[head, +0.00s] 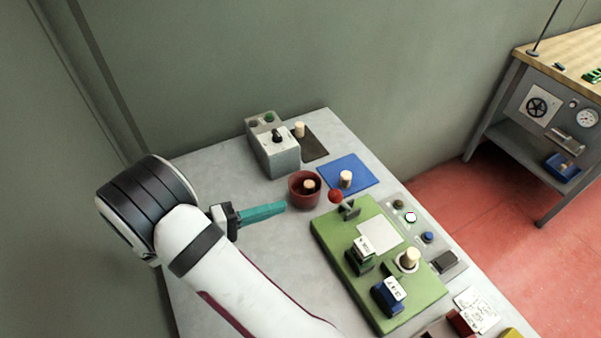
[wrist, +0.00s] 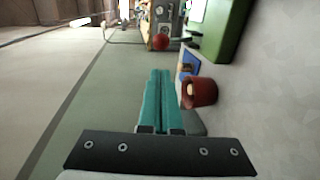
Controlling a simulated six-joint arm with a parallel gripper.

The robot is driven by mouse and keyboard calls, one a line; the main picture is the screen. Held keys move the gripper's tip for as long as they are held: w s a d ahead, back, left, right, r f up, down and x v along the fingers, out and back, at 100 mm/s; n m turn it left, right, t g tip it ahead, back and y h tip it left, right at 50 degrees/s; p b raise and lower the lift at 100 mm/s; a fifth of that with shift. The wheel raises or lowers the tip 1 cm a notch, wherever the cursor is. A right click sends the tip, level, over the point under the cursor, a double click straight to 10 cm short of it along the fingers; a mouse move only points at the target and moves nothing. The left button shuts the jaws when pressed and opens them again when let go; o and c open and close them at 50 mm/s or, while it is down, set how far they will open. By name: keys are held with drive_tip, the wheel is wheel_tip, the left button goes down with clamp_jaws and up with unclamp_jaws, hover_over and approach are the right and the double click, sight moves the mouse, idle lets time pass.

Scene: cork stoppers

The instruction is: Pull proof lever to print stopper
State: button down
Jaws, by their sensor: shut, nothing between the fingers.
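The proof lever has a red ball knob (head: 335,196) on a short grey arm at the far-left corner of the green press board (head: 385,313). The red knob also shows in the wrist view (wrist: 160,42), ahead of the fingertips. A cork stopper (head: 411,257) stands upright in a white ring on the board. A white sheet (head: 380,235) lies near the lever. My gripper (head: 284,206) has teal fingers, shut and empty, held left of the lever and apart from it. In the wrist view the fingers (wrist: 160,75) lie side by side.
A dark red cup (head: 304,199) holding a cork stands between my fingertips and the lever. A blue mat (head: 360,166) with a cork and a grey box (head: 272,158) are behind. Stamp blocks (head: 388,298) stand on the board. A control strip (head: 419,226) with buttons runs alongside.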

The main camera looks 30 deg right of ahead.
drive_tip(key=shift+w+f, duration=0.1)
approach(341, 203)
drive_tip(key=d, duration=0.1)
drive_tip(key=w+d+r, duration=0.1)
drive_tip(key=w+d, duration=0.1)
drive_tip(key=d, duration=0.1)
drive_tip(key=shift+w+r, duration=0.2)
drive_tip(key=shift+r, duration=0.15)
drive_tip(key=shift+r, duration=0.1)
